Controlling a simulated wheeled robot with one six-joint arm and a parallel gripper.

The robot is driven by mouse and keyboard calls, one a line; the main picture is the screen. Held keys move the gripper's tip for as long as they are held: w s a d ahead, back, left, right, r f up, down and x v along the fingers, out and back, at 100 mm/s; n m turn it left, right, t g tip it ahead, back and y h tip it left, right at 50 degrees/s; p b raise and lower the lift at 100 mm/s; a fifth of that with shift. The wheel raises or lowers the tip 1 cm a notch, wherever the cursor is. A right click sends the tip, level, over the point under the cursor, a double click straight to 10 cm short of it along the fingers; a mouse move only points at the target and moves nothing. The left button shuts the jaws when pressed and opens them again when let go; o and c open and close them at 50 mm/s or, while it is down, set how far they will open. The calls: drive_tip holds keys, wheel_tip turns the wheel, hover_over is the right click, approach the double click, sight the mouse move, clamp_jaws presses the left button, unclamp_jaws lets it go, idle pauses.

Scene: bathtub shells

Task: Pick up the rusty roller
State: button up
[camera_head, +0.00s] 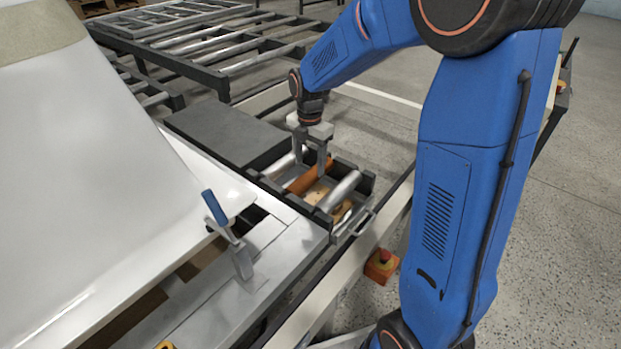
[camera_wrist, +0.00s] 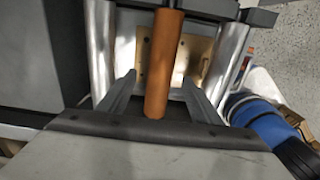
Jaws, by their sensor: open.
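The rusty roller (camera_head: 307,181) is an orange-brown cylinder lying in a dark tray (camera_head: 361,217), between two shiny silver rollers, one nearer (camera_head: 339,192) and one farther (camera_head: 279,166). My gripper (camera_head: 309,170) points down over the tray, with its two grey fingers apart. In the wrist view the rusty roller (camera_wrist: 162,62) runs lengthwise between the open fingers of my gripper (camera_wrist: 160,82), with a gap showing on both sides. The silver rollers (camera_wrist: 101,45) also flank it there. I cannot tell the fingers' exact height against the roller.
A dark flat box top (camera_head: 226,132) stands beside the tray. A white tub shell (camera_head: 80,180) fills the left. A blue-handled clamp (camera_head: 222,225) stands on the grey frame. A red emergency button (camera_head: 384,257) is below the tray. Roller conveyors (camera_head: 225,45) stand at the back.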

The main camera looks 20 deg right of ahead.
sight(311, 172)
drive_tip(key=shift+d+f, duration=0.15)
drive_tip(key=shift+f, duration=1.95)
drive_tip(key=c, duration=1.5)
drive_tip(key=shift+o, duration=0.2)
drive_tip(key=shift+w, duration=0.1)
